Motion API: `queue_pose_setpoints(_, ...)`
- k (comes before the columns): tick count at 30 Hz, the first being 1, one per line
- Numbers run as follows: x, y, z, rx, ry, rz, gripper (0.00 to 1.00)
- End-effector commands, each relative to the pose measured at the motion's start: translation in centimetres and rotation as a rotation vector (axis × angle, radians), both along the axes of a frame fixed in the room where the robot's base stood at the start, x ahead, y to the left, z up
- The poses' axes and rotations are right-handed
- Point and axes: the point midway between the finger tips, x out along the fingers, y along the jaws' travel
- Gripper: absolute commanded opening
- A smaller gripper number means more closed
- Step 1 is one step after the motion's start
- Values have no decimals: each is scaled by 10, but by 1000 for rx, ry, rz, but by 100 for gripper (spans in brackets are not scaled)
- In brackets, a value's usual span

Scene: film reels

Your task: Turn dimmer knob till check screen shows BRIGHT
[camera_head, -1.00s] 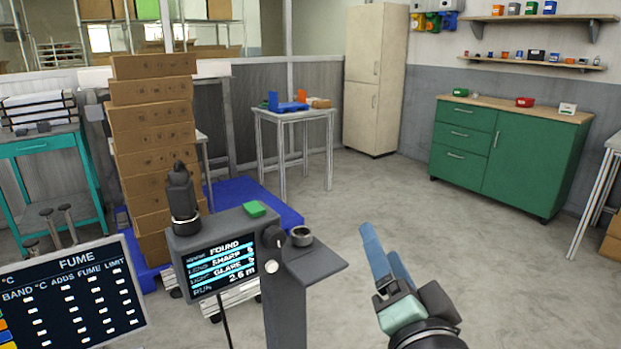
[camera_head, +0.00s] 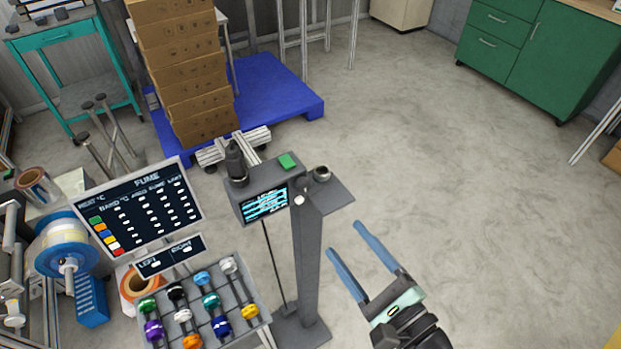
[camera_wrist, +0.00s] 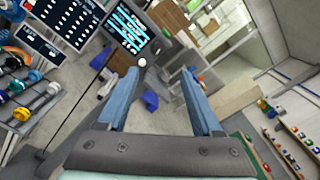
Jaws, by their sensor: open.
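The check screen (camera_head: 265,204) is on a grey box on a post (camera_head: 307,260). Its light lines are too small to read now; it also shows in the wrist view (camera_wrist: 125,28). A small white round knob (camera_head: 299,200) sits by the screen's right edge, and in the wrist view (camera_wrist: 142,62) it appears near the left fingertip. A dark knob is hard to make out above it, and I cannot tell which is the dimmer. My gripper (camera_head: 345,238) is open and empty, right of and apart from the post; its fingers also show in the wrist view (camera_wrist: 160,72).
A small cup (camera_head: 321,173) stands on the side shelf. A rack of coloured reels (camera_head: 228,318) and a FUME board (camera_head: 140,208) are left.

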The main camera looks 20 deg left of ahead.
Motion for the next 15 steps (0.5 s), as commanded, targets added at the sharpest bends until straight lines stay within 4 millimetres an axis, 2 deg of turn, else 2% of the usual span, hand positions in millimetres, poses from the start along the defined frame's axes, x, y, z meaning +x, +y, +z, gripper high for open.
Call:
queue_pose_setpoints(5,14,20,2,-1,-2,6,67)
queue_pose_setpoints(15,58,75,2,-3,-3,4,67)
